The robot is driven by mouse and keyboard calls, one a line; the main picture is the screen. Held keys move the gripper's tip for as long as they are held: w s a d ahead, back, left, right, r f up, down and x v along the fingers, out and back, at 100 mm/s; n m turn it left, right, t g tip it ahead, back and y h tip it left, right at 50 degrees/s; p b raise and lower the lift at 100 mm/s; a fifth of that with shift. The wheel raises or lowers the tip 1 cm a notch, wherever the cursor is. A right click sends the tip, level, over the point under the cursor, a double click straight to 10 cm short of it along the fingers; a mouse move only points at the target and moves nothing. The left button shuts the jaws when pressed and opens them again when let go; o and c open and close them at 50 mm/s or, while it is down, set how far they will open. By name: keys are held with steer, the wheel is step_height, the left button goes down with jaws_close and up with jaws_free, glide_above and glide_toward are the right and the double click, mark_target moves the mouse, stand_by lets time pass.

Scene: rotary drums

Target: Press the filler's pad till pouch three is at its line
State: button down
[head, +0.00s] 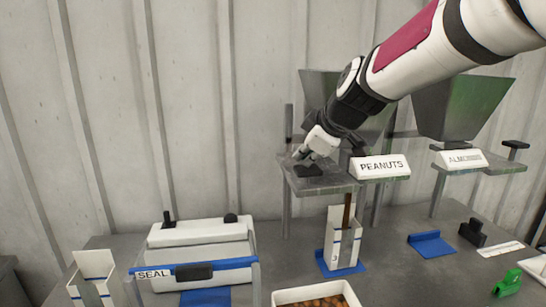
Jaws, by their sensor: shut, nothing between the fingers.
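The peanuts filler (380,167) stands right of centre in the head view, with a grey hopper above a metal shelf. Its dark pad (309,170) sits at the shelf's left end. My gripper (302,158) is shut and points down at the pad; its fingertips look to be on it or just above. Pouch three (341,250), white with a blue line and a "3", stands upright and open under the spout. A brown column (347,210) runs from the spout into the pouch mouth. The fill level inside is hidden by the front wall.
The almonds filler (463,160) stands to the right. A sealer (200,250) with a blue bar is at left, beside another white pouch (95,275). A tray of brown nuts (280,296) is at front. A black object (472,232) and a green clip (508,283) lie at right.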

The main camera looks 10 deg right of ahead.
mark_target(305, 169)
steer(key=shift+r+p, duration=1.05)
steer(key=shift+r, duration=1)
step_height(305, 169, up, 5)
steer(key=p, duration=0.2)
steer(key=shift+p, duration=0.3)
steer(key=shift+s, duration=0.1)
steer(key=s+f+m+g, duration=0.1)
steer(key=s+f+m, duration=0.2)
steer(key=s, duration=0.8)
steer(key=s+f+m+g+h, duration=0.1)
steer(key=s+f+m, duration=0.3)
steer(key=s, duration=0.8)
steer(key=s+f+m+g, duration=0.1)
steer(key=s+f+m, duration=0.3)
steer(key=s, duration=0.7)
steer(key=shift+s+d+g+h, duration=0.15)
steer(key=shift+d+g+h, duration=0.15)
steer(key=shift+d+h, duration=0.15)
